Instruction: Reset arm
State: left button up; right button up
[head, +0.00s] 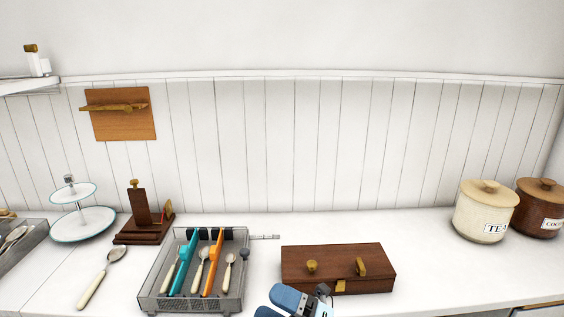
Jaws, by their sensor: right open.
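My right gripper (301,302) shows at the bottom edge of the head view, in front of the wooden box. Its blue and grey fingers are apart, with nothing seen between them. Most of the arm is below the picture. My left gripper is not in view.
A dark wooden box (337,260) with brass knobs lies just behind my right gripper. A cutlery tray (148,292) with several utensils stands left of it. A loose spoon (101,278), a tiered stand (82,224) and canisters (483,212) are further out. The counter right of the box is clear.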

jog(key=s+d+f+m+t+h, duration=0.3)
jog(key=d+f+m+t+h, duration=0.8)
jog(key=m, duration=1)
jog(key=s+d+f+m+g+h, duration=0.3)
jog(key=s+d+f+m+h, duration=0.15)
jog(key=s+f, duration=0.2)
jog(key=s+d+f+m+g+h, duration=0.3)
jog(key=s+d+f+m, duration=0.15)
jog(key=s+f, duration=0.2)
pick_arm(q)
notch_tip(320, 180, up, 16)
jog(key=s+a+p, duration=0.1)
jog(key=p, duration=2.2)
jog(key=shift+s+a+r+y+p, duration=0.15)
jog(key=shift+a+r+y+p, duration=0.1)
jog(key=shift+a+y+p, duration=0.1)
pick_arm(e)
notch_tip(320, 180, up, 16)
jog(key=d, duration=0.1)
jog(key=shift+s+m+g, duration=0.3)
jog(key=shift+s, duration=0.1)
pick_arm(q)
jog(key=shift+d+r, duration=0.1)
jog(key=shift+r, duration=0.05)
